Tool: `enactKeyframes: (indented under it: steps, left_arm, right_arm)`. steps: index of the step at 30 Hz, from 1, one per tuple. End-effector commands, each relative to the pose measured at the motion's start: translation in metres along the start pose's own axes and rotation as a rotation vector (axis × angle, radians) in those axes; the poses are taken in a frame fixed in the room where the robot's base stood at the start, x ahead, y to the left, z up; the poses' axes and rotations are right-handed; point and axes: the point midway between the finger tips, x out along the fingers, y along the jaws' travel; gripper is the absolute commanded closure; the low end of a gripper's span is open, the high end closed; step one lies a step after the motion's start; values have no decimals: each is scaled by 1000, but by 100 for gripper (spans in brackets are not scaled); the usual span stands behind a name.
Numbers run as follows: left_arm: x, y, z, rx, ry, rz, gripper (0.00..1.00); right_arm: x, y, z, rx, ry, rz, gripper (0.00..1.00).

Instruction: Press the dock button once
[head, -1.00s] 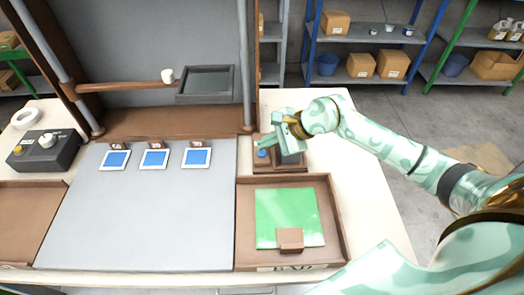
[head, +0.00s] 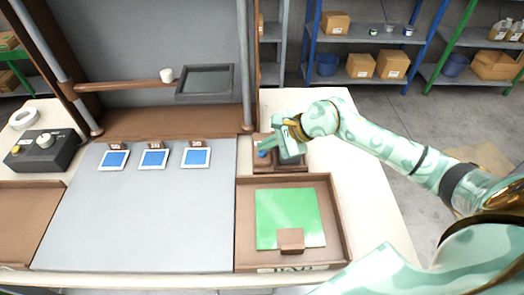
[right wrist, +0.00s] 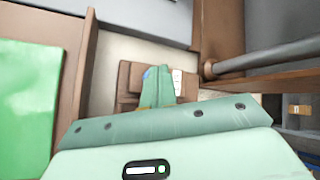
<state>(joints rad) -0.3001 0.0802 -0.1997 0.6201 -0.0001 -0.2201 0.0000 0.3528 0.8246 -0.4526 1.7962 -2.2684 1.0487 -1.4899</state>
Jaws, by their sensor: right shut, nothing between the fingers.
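The dock is a brown wooden base (head: 262,166) on the table, just behind the green-lined tray. Its blue button (head: 262,154) is on the left part of the base, mostly covered by my fingers. A bit of blue also shows beside the fingertips in the right wrist view (right wrist: 148,73). My right gripper (head: 264,147) is shut and empty, with its fingertips right at the button. I cannot tell whether they touch it or hover just above. A dark block on the dock is partly hidden behind the gripper. My left gripper is not in view.
A brown tray (head: 340,225) with a green pad (head: 272,215) stands in front of the dock. A grey board (head: 150,225) with several blue cards lies to the left. A dark control box (head: 42,152) is at far left. A wooden frame post stands just left of the dock.

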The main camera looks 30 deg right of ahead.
Motion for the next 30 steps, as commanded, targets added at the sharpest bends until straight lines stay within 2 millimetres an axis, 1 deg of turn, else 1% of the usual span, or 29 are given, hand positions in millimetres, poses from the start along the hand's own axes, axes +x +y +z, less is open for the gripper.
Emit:
enactKeyframes:
  steps: [19, 30]
  left_arm:
    - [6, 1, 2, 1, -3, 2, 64]
    - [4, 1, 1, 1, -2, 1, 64]
  right_arm:
    - [6, 4, -4, 0, 1, 0, 100]
    - [4, 3, -3, 0, 1, 0, 100]
